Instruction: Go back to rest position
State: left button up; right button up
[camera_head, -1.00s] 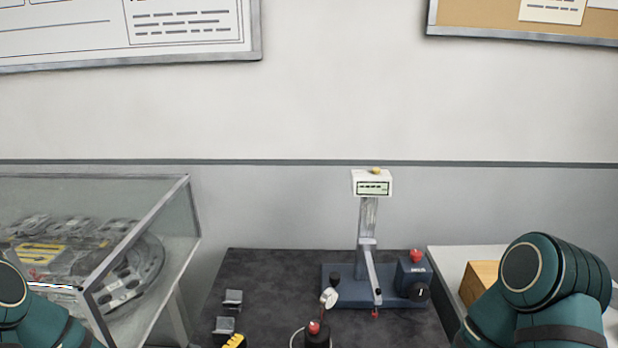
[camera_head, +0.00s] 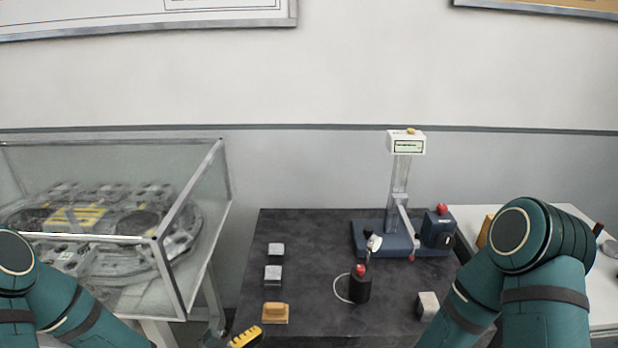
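My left arm (camera_head: 75,300) comes in at the lower left, in front of the glass case. My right arm (camera_head: 540,265) stands at the lower right, in front of the table's right side.
A dark table (camera_head: 325,235) holds a blue-based device with a display (camera_head: 406,146), a black cylinder with a red top (camera_head: 360,286), small grey blocks (camera_head: 273,274), a wooden block (camera_head: 275,313) and a pale block (camera_head: 427,305). A glass case (camera_head: 222,180) holding a ring track stands left. A white table (camera_head: 600,290) is right.

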pick_arm(q)
jog(key=s+f+m+g+y, duration=0.6)
jog(key=s+f+m+g, duration=0.1)
jog(key=s+f+m, duration=0.25)
jog(key=w+f+m+t+y, duration=0.3)
jog(key=f+m+t+y, duration=0.1)
jog(key=m, duration=0.5)
jog(key=shift+w+a+f+y, duration=0.35)
jog(key=shift+w+f+y, duration=0.1)
jog(key=shift+y, duration=0.25)
jog(key=shift+m, duration=0.25)
